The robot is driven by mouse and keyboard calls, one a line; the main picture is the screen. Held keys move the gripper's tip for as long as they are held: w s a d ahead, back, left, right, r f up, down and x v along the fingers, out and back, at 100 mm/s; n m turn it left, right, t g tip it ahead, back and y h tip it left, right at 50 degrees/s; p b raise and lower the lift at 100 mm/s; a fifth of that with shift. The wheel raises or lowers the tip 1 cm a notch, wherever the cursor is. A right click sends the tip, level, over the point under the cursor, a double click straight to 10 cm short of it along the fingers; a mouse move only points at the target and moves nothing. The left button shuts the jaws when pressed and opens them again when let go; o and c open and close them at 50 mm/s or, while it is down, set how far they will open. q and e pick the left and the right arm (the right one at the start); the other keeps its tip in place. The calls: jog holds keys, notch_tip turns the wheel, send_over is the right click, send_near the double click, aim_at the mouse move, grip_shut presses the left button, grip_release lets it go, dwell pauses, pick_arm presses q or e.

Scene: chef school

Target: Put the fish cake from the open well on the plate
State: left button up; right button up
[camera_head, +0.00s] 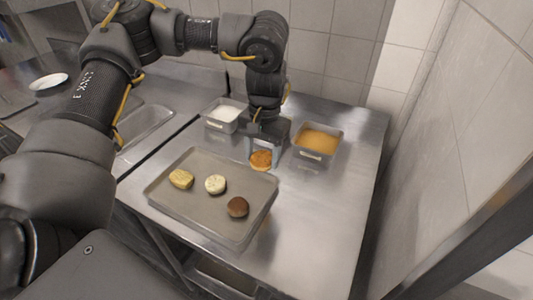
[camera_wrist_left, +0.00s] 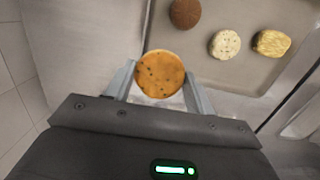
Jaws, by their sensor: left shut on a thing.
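My left gripper (camera_head: 265,158) is shut on a round orange patty with dark specks (camera_head: 261,159), just beyond the tray's far edge. In the left wrist view the patty (camera_wrist_left: 160,75) sits between the two fingers (camera_wrist_left: 160,85). I cannot tell for certain that it is the fish cake. A white plate (camera_head: 48,81) lies on the far-left counter, well away from the gripper. A sunken open well (camera_head: 148,122) in the counter shows left of the tray, partly hidden by my arm. My right gripper is out of view.
A grey tray (camera_head: 205,213) holds a yellow patty (camera_head: 181,179), a pale speckled patty (camera_head: 215,184) and a brown patty (camera_head: 238,207). Metal containers of white stuff (camera_head: 225,115) and orange crumbs (camera_head: 318,142) flank the gripper. Bare steel lies to the right.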

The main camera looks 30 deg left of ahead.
pick_arm(q)
jog(key=w+a+f, duration=0.1)
jog(key=w+f, duration=0.1)
jog(key=w, duration=0.1)
jog(key=w+a+f, duration=0.1)
jog(key=w+f, duration=0.2)
jog(key=w+a+f+p, duration=0.1)
jog(key=w+f, duration=0.1)
jog(key=shift+w+a+f, duration=0.2)
jog(key=shift+w+f, duration=0.15)
jog(key=shift+w, duration=0.05)
jog(key=shift+w+a+f, duration=0.1)
jog(key=shift+w+f, duration=0.1)
jog(key=shift+f, duration=0.05)
jog(key=shift+w+a+f+p, duration=0.1)
jog(key=shift+f+p, duration=0.05)
jog(key=shift+f, duration=0.75)
jog(key=shift+w+a+f+p, duration=0.1)
jog(key=shift+f+p, duration=0.05)
jog(key=shift+f, duration=0.7)
jog(key=shift+d, duration=0.1)
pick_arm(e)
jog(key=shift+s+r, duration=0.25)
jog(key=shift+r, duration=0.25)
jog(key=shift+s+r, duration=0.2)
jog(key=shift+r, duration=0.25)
pick_arm(q)
jog(key=shift+s, duration=0.1)
jog(key=o, duration=1)
jog(key=shift+f, duration=0.1)
